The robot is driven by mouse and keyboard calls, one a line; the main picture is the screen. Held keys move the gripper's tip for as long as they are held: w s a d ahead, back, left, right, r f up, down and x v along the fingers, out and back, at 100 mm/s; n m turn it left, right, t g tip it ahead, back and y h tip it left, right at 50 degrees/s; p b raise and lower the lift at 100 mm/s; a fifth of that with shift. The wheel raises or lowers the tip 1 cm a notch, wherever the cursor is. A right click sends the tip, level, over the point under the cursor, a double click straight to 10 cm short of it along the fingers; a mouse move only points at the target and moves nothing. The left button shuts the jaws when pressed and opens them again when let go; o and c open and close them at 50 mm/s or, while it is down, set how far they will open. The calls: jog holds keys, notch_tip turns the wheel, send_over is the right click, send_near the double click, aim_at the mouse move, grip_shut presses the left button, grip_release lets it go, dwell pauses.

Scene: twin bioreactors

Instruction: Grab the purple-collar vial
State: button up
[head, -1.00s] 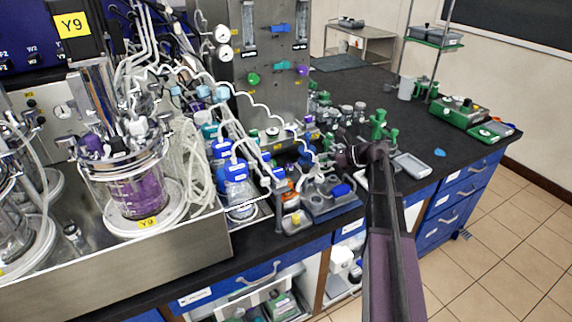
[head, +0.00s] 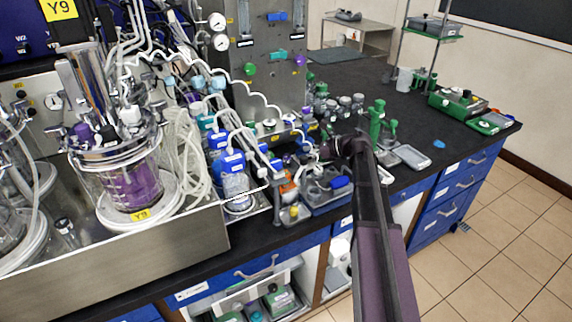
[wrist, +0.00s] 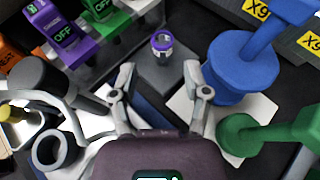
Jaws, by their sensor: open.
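The purple-collar vial (wrist: 162,43) shows in the wrist view, a small clear vial with a purple ring, standing on a grey block (wrist: 165,76) at the upper middle. My gripper (wrist: 159,76) is open and empty, its two fingers apart. The vial lies beyond the fingertips, roughly centred on the gap between them. In the head view my dark arm reaches over the bench to the cluttered front area, and I cannot make out the vial there.
In the wrist view a blue round-based object (wrist: 236,70) and a green one (wrist: 240,132) stand close right of my gripper. A grey cylinder (wrist: 38,76) is at left, and a purple "OFF" device (wrist: 66,38) at upper left. The glass bioreactor (head: 131,185) stands at left in the head view.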

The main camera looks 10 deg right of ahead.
aim_at(286, 154)
jog(key=shift+b+x, duration=0.5)
jog(key=shift+x, duration=1.4)
jog(key=shift+b+x, duration=0.85)
jog(key=shift+x, duration=1.2)
jog(key=shift+w+a+f, duration=0.15)
jog(key=shift+w+a, duration=0.25)
jog(key=c, duration=0.7)
